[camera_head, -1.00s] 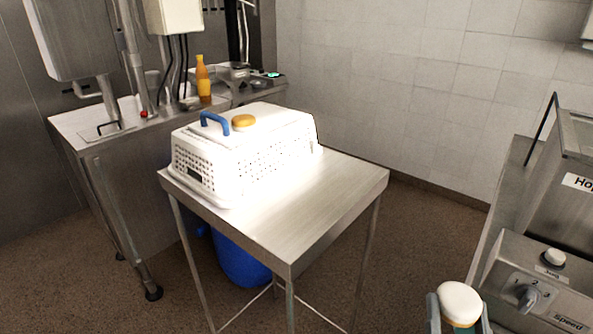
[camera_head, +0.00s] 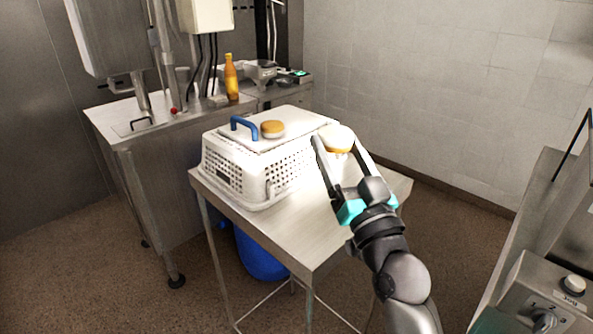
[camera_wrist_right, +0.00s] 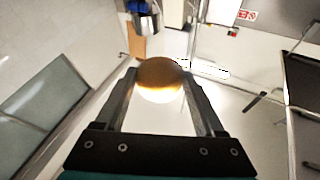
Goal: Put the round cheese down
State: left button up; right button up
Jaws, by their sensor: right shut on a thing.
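My right gripper (camera_head: 336,146) is shut on the round cheese (camera_head: 339,136), a disc with a white top and an orange-yellow side. In the head view they are over the right side of the metal table (camera_head: 350,213), beside the perforated white basket (camera_head: 285,178); I cannot tell the height above the table. In the right wrist view the cheese (camera_wrist_right: 160,80) sits between both fingers, brown above and bright below. A second round cheese (camera_head: 272,129) lies on the basket's lid, next to the blue handle (camera_head: 242,126). My left gripper is not in view.
The front and right of the tabletop look bare. A steel counter with an orange bottle (camera_head: 231,78) and a scale (camera_head: 262,73) stands behind at left. A machine with a control knob (camera_head: 543,321) is at the lower right. A blue bin (camera_head: 260,256) is under the table.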

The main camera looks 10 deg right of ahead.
jog(key=shift+w+a+r, duration=0.1)
jog(key=shift+w+r, duration=0.1)
jog(key=shift+r, duration=0.25)
jog(key=shift+w+a+r, duration=0.1)
jog(key=shift+w+r, duration=0.1)
jog(key=shift+r, duration=0.25)
jog(key=b, duration=0.6)
send_over(327, 241)
notch_tip(327, 241, down, 16)
jog(key=shift+f, duration=0.1)
notch_tip(327, 241, down, 3)
jog(key=shift+f+b, duration=0.2)
jog(key=shift+b, duration=0.8)
jog(key=shift+f, duration=0.5)
jog(key=shift+f+b, duration=0.2)
jog(key=shift+b, duration=0.15)
jog(key=o, duration=1)
jog(key=shift+c, duration=0.2)
jog(key=o, duration=0.3)
jog(key=shift+f, duration=0.1)
jog(key=shift+o, duration=0.7)
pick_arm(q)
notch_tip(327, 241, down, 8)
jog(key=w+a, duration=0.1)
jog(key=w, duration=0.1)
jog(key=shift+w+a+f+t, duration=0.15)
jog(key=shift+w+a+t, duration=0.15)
pick_arm(e)
jog(key=shift+n+y, duration=0.3)
jog(key=shift+y, duration=0.1)
